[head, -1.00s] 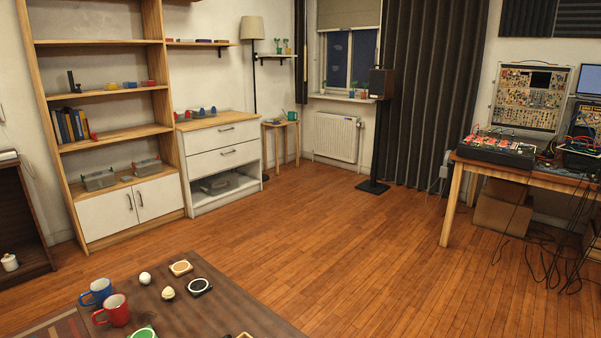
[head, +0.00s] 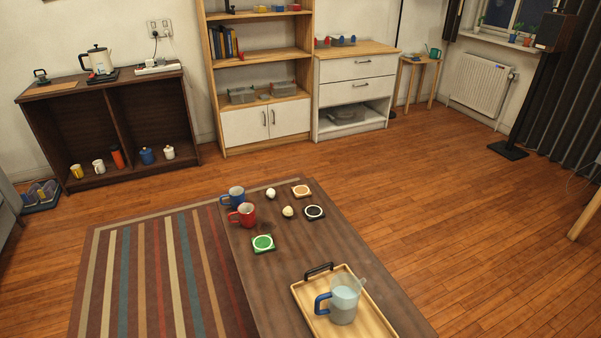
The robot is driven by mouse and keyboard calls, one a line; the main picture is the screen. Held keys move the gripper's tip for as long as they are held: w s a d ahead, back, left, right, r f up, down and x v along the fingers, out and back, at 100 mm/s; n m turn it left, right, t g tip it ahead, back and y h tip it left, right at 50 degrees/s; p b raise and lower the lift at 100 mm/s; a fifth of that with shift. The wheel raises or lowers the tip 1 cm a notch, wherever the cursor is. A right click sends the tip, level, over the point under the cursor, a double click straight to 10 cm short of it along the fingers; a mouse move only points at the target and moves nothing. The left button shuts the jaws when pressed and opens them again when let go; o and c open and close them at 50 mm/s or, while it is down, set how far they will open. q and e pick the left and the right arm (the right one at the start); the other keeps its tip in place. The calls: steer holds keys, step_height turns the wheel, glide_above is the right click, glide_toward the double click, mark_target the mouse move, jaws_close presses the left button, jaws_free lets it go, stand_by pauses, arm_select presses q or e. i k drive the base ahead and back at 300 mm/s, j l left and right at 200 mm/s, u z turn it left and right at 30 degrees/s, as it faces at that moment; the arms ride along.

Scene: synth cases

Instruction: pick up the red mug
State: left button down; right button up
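The red mug (head: 244,215) stands upright near the far left edge of the dark wooden low table (head: 290,260). Its handle points left. A blue mug (head: 235,196) stands just behind it, close by. Neither of my grippers shows in the head view.
On the table are a green coaster (head: 263,243), a black coaster (head: 314,212), an orange coaster (head: 301,191), two small pale round things and a wooden tray (head: 375,318) with a blue-handled jug (head: 344,300). A striped rug (head: 160,270) lies left; open floor (head: 440,200) lies right.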

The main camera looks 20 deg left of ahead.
mark_target(246, 212)
steer(key=i+j, duration=0.1)
steer(key=j, duration=0.4)
steer(key=i+j, duration=0.1)
steer(key=j, duration=0.4)
steer(key=i+j+z, duration=0.1)
steer(key=j, duration=0.45)
steer(key=i+j, duration=0.1)
steer(key=j, duration=0.4)
